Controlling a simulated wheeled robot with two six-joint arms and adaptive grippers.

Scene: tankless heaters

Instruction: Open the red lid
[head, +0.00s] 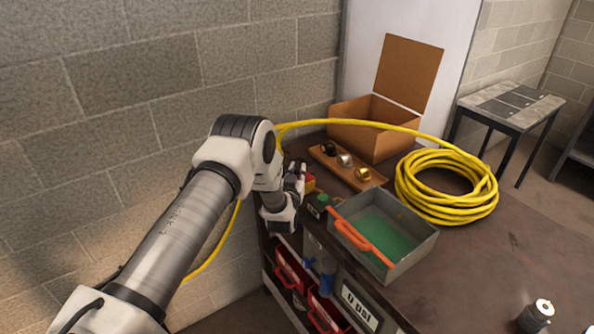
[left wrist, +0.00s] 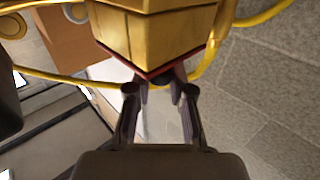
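A small yellow box with a red lid (head: 309,182) stands at the shelf top's left edge in the head view, partly hidden by my left gripper (head: 297,172). In the left wrist view the yellow box (left wrist: 155,32) is close up, and the red lid (left wrist: 148,74) shows as a thin red edge with a corner toward me. My left gripper (left wrist: 160,84) is at that corner. Its fingers have a gap between them lower down, but the dark tips meet the lid edge and I cannot tell whether they grip it. My right gripper is not in view.
A grey tray with an orange handle (head: 361,235) and a small green-topped item (head: 320,203) are close right of the gripper. Behind are a wooden holder (head: 345,170), an open cardboard box (head: 372,139) and a coiled yellow hose (head: 447,208). A block wall (head: 150,120) is on the left.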

